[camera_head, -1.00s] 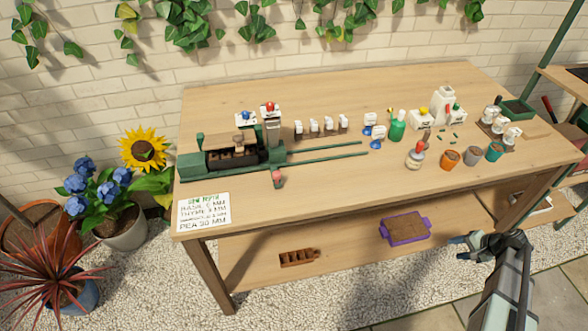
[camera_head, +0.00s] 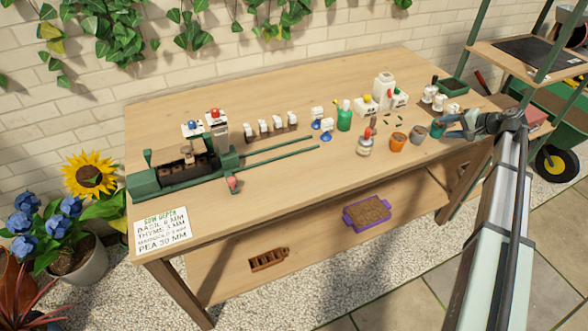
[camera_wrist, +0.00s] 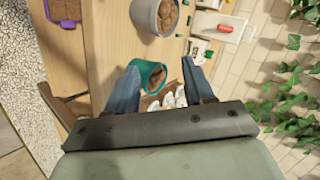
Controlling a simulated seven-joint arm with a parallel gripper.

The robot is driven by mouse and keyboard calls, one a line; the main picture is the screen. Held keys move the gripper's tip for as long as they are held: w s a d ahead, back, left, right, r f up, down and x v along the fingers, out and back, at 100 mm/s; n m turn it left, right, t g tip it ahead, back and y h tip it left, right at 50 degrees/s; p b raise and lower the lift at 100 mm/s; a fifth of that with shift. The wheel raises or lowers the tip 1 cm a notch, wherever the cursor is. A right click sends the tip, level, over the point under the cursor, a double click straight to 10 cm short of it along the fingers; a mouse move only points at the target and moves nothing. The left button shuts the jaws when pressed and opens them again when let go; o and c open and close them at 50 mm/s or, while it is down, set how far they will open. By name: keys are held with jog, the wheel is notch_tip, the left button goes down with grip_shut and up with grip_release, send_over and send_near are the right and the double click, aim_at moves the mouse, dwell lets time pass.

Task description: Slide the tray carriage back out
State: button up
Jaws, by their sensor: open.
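The green tray carriage (camera_head: 166,182) stands at the left end of the workbench, with a brown seed tray (camera_head: 201,165) in it. Two green rails (camera_head: 290,151) run from it to the right and are bare. A small knob with a pink-red top (camera_head: 232,183) stands at its front right. My gripper (camera_head: 448,125) is at the right end of the bench, far from the carriage. It is open. In the wrist view its fingers (camera_wrist: 162,85) are apart on either side of a teal pot (camera_wrist: 150,76); I cannot tell whether they touch it.
Orange (camera_head: 398,142) and grey (camera_head: 418,134) pots stand left of my gripper. A green bottle (camera_head: 344,115) and a red-topped jar (camera_head: 365,145) stand mid-bench. A sowing-depth card (camera_head: 160,231) lies at the front left. The front middle of the bench is clear.

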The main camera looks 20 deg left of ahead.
jog(key=s+a+r+n+g, duration=0.1)
jog(key=s+a+r+g, duration=0.15)
jog(key=a, duration=0.65)
jog(key=s+a+r+n+g, duration=0.1)
jog(key=a+r, duration=0.2)
jog(key=a, duration=0.6)
jog(key=n+g+h, duration=0.2)
jog(key=h, duration=0.7)
send_near(231, 179)
notch_tip(231, 179, down, 9)
jog(key=shift+w+d+r, duration=0.1)
jog(key=shift+r, duration=0.05)
grip_shut()
